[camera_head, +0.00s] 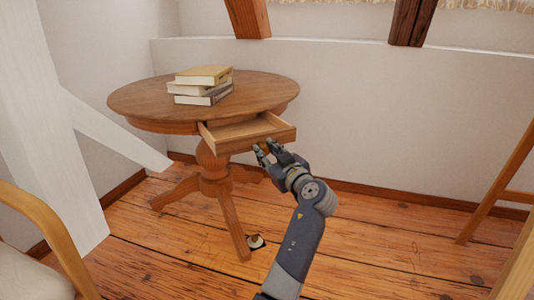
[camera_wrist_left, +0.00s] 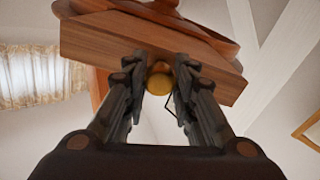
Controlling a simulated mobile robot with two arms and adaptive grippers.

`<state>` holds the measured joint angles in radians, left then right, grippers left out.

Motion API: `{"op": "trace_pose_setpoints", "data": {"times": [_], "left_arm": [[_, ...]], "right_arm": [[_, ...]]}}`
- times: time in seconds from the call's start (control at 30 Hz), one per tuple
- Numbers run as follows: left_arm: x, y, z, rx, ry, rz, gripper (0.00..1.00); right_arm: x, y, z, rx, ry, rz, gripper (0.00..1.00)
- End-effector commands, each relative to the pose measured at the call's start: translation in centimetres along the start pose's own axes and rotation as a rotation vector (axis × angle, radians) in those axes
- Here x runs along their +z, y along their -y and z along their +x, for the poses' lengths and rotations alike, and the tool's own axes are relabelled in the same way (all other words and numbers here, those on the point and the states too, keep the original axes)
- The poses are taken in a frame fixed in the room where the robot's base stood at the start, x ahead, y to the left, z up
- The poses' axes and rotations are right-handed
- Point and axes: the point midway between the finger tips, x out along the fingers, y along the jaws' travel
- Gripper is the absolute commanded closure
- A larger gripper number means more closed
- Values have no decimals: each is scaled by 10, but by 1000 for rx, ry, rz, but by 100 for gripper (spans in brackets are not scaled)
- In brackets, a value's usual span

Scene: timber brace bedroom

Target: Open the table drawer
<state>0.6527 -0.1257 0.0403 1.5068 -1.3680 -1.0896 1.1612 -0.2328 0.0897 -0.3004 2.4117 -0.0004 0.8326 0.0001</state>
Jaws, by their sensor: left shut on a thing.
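A round wooden table (camera_head: 135,101) on a pedestal stands in the corner. Its drawer (camera_head: 250,141) is pulled out, and its hollow inside shows in the head view. The drawer front (camera_wrist_left: 100,45) spans the top of the left wrist view. A round brass knob (camera_wrist_left: 160,80) sits between the fingers in the left wrist view. My left gripper (camera_head: 266,150) is at the drawer front, and the same gripper (camera_wrist_left: 158,85) is shut on the knob. My right gripper does not show in either view.
Several books (camera_head: 203,84) are stacked on the tabletop. A white slanted beam (camera_head: 45,110) and a chair (camera_head: 45,225) are at the left. A wooden frame leg (camera_head: 500,185) is at the right. The floor (camera_head: 390,250) right of my arm is clear.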

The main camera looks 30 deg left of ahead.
Motion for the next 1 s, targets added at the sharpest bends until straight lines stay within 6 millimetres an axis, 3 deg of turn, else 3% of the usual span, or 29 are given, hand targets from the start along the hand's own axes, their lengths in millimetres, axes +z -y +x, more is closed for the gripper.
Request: {"op": "trace_pose_setpoints", "data": {"times": [0.13,0.17,0.2,0.63,1.0], "left_arm": [[0,0,0,0,0,1,100],[0,0,0,0,0,1,73],[0,0,0,0,0,1,66],[-8,-2,0,0,-1,-3,66],[-73,-20,0,1,-2,-5,66]], "right_arm": [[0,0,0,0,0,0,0],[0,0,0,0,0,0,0],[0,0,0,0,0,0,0],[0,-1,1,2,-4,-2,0],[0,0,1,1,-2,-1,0]]}}
